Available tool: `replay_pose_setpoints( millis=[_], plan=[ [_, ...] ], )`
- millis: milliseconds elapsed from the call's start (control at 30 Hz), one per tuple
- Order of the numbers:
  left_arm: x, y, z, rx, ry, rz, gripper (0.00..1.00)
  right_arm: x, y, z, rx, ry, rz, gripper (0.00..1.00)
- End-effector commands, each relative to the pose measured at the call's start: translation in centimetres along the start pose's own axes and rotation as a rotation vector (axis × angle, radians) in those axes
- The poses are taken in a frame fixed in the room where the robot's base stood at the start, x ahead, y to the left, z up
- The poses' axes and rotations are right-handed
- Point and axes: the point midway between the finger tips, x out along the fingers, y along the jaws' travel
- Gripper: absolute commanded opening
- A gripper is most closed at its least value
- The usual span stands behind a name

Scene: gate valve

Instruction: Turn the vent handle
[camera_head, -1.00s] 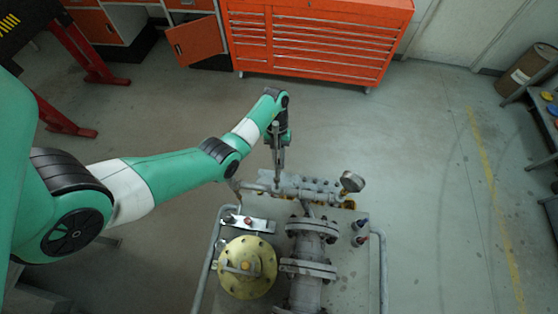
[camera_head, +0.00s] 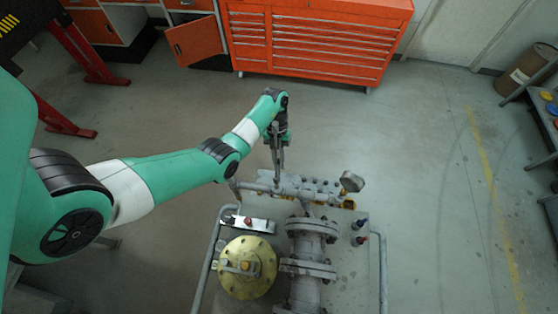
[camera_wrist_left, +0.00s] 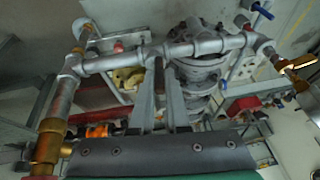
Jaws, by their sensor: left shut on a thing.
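My left gripper (camera_head: 277,182) points down at the grey pipe manifold (camera_head: 318,188) at the back of the valve rig. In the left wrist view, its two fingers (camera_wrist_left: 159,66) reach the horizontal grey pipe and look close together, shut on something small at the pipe. I take this to be the vent handle, which is mostly hidden by the fingers. The flanged grey valve body (camera_head: 312,250) stands in front, also seen past the fingertips in the wrist view (camera_wrist_left: 198,75). My right gripper is in neither view.
A pressure gauge (camera_head: 352,181) stands right of the manifold. A round brass flange (camera_head: 247,266) sits at the rig's front left. Tubular rails (camera_head: 380,265) flank the rig. An orange tool cabinet (camera_head: 315,45) stands behind; the floor between is clear.

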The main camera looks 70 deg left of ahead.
Motion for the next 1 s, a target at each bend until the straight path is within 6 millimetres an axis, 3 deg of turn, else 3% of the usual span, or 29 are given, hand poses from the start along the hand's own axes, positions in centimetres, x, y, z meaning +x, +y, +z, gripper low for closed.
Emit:
replay_pose_setpoints(
  millis=[400,433,700,1000],
  plan=[
    [0.02,0.1,-0.11,-0.001,0.005,0.003,0.0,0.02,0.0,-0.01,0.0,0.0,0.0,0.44],
    [0.01,0.1,-0.11,-0.001,0.005,0.003,0.15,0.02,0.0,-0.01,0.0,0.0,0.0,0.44],
    [0.01,0.05,-0.06,-0.001,0.003,0.001,0.64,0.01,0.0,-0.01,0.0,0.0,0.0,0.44],
    [-0.09,-0.01,-0.06,0.0,0.001,0.001,0.67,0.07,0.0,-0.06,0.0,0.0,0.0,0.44]
  ],
)
